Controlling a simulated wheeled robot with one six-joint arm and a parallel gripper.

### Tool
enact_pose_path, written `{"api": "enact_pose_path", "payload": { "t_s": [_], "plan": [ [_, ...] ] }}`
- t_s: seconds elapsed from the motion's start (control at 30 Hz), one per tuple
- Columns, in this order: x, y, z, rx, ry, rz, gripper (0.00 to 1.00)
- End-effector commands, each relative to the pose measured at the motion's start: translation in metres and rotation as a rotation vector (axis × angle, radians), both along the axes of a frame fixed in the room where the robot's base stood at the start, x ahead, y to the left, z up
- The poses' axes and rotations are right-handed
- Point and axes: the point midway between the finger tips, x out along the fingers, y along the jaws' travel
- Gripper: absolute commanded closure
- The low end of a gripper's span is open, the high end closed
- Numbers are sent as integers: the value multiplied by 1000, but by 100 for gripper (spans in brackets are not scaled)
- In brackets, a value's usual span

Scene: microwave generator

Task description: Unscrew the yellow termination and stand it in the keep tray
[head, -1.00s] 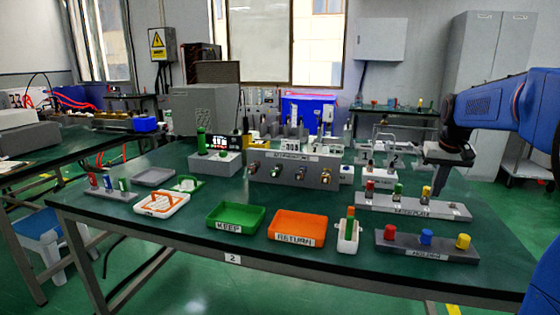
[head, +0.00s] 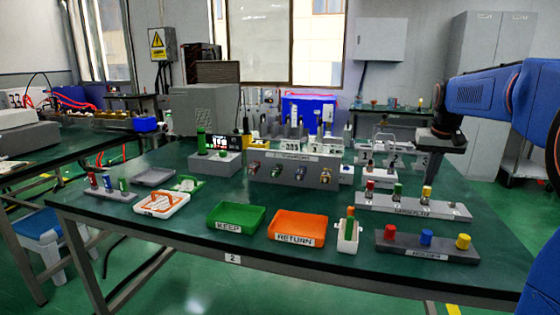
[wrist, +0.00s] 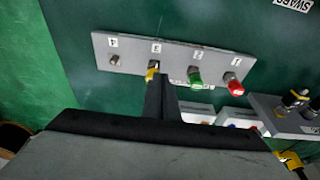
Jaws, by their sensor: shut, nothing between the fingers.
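A yellow termination (head: 427,193) stands on the grey rack (head: 385,206), right of a green and a red one. In the wrist view the yellow termination (wrist: 152,73) is at position 3, mostly hidden behind my fingers. My gripper (wrist: 160,92) is shut and empty, its fingertips overlapping the yellow one in that view; contact cannot be told. In the head view my gripper is above and behind the rack. The green keep tray (head: 236,228) is empty at the front middle of the table.
An orange return tray (head: 298,241) sits right of the keep tray. A white holder (head: 348,242) and a holder (head: 400,249) with red, blue and yellow caps stand at the front right. A grey panel with connectors (head: 290,172) stands behind. Position 4 on the rack is a bare stud (wrist: 115,60).

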Motion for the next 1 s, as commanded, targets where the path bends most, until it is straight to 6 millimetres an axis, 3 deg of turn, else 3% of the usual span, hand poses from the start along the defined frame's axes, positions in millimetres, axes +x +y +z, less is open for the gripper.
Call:
{"api": "enact_pose_path", "payload": {
  "t_s": [0.6, 1.0],
  "plan": [
    [-1, -1, -60, 1, 1, -1, 100],
    [0, -1, -67, 0, -1, -1, 100]
  ]
}}
